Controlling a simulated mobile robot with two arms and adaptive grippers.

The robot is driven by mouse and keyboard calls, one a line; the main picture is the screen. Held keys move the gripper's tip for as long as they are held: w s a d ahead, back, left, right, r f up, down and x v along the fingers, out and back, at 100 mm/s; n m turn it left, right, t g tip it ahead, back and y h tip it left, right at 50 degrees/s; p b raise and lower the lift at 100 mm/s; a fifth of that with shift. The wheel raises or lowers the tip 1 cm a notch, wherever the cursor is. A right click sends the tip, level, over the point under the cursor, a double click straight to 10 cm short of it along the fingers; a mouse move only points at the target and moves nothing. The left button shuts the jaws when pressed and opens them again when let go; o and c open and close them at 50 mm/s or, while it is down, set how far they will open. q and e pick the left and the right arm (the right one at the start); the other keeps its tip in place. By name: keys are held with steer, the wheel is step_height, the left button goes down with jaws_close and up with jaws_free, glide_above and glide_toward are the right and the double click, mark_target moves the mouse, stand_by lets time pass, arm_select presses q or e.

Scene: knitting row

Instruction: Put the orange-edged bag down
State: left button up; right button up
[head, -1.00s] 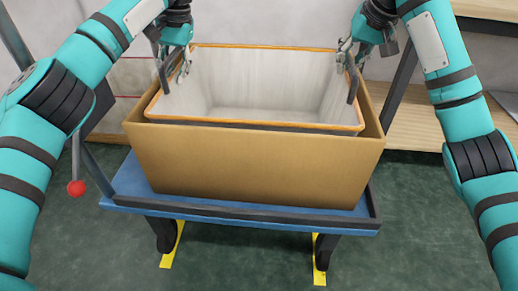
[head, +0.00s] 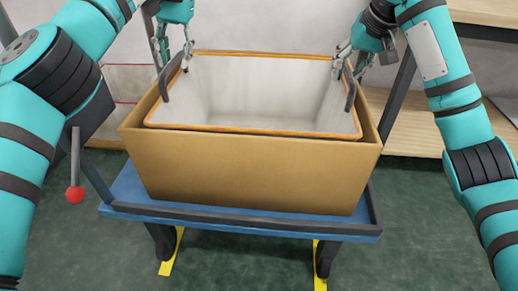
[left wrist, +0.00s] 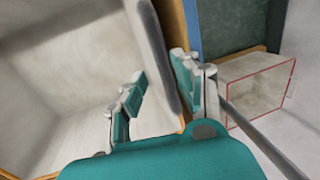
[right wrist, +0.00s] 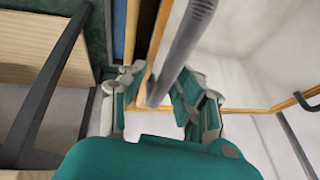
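The orange-edged bag (head: 250,126) has pale walls and sits upright inside the brown box (head: 250,172), its rim near the box's top edge. Its left handle (head: 166,82) and right handle (head: 350,90) are dark grey bars. My left gripper (head: 176,52) is open at the left handle; in the left wrist view the handle (left wrist: 160,55) passes between spread fingers (left wrist: 158,68). My right gripper (head: 352,60) is open at the right handle; in the right wrist view the handle (right wrist: 185,45) shows between its spread fingers (right wrist: 158,75).
The box stands on a blue-topped table (head: 120,195) with a dark rim and yellow feet. A wooden shelf unit (head: 415,125) stands at the right. A red-outlined panel (head: 132,84) is on the left behind. Green floor shows in front.

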arm_select(q)
steer(key=shift+r, duration=0.45)
arm_select(e)
steer(key=v, duration=1.2)
